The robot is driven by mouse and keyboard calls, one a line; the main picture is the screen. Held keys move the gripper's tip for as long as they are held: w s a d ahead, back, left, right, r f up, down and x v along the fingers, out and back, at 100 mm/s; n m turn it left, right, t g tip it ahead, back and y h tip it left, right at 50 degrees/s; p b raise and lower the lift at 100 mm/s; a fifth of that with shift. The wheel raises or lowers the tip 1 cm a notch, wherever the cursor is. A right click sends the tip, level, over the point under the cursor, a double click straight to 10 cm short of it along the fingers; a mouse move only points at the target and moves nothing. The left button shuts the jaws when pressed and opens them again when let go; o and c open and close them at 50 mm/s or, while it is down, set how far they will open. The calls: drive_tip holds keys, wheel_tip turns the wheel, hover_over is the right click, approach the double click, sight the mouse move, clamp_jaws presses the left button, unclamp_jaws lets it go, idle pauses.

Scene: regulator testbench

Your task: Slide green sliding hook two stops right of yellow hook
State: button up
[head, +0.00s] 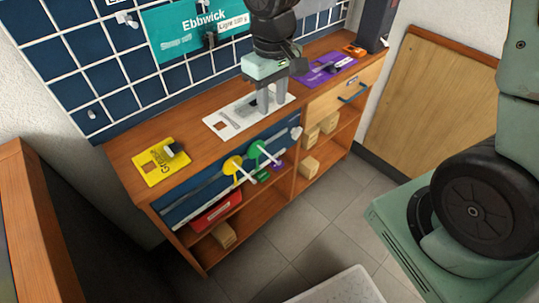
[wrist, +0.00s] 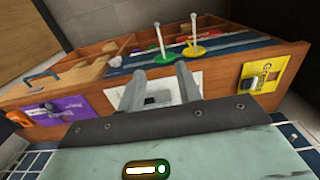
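The green sliding hook (head: 255,151) is a round green disc with a pale peg, on the blue rail panel (head: 197,195) along the bench front. The yellow hook (head: 233,166) is alike and sits close to its left in the head view. In the wrist view the green hook (wrist: 160,55) is left of the yellow hook (wrist: 194,48). My gripper (head: 271,104) hangs over the white plate on the bench top, behind the hooks and apart from them. Its fingers (wrist: 160,74) are spread with nothing between them.
The white plate (head: 219,125) is under my gripper. A yellow plate (head: 149,172) lies left and a purple plate (head: 308,79) right. A drawer with a blue handle (head: 352,92) is right of the rail. Shelves below hold a red box (head: 215,212) and wooden blocks.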

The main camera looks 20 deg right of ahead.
sight(272, 157)
wheel_tip(272, 157, down, 17)
drive_tip(key=b, duration=0.3)
drive_tip(key=shift+f, duration=0.15)
drive_tip(key=shift+c, duration=0.3)
